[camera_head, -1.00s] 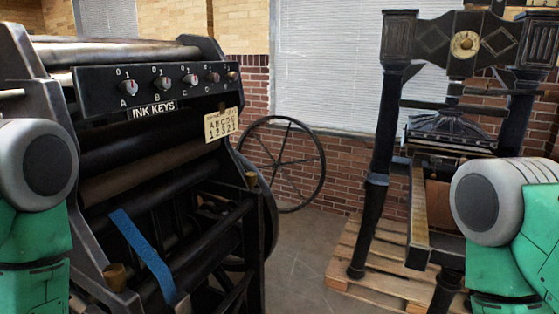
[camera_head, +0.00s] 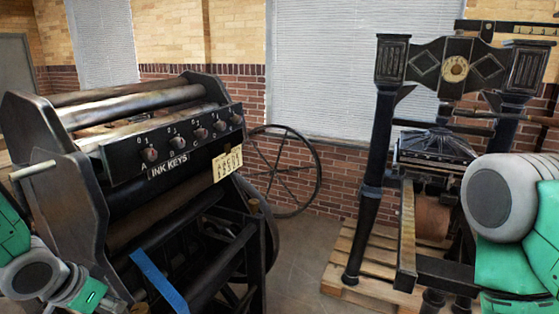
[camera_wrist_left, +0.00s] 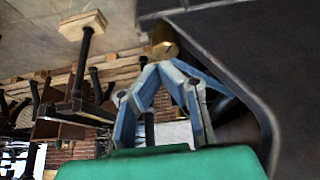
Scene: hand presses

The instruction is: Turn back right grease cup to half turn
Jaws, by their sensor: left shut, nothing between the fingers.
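A small brass grease cup (camera_head: 254,205) stands on the right side frame of the black press. A second brass cup (camera_head: 139,296) shows partly at the bottom, on the near left side. In the left wrist view, a brass cup (camera_wrist_left: 165,40) sits against the dark frame, just beyond the fingertips. My left gripper (camera_wrist_left: 168,70) is shut and empty, its blue-grey fingers close to that cup; I cannot tell whether they touch. The cup's turn position cannot be read. My right gripper is out of view; only my right arm shows at the right edge.
A second hand press (camera_head: 382,130) stands on a pallet (camera_head: 340,268) at the right. Open floor (camera_head: 310,245) lies between the presses.

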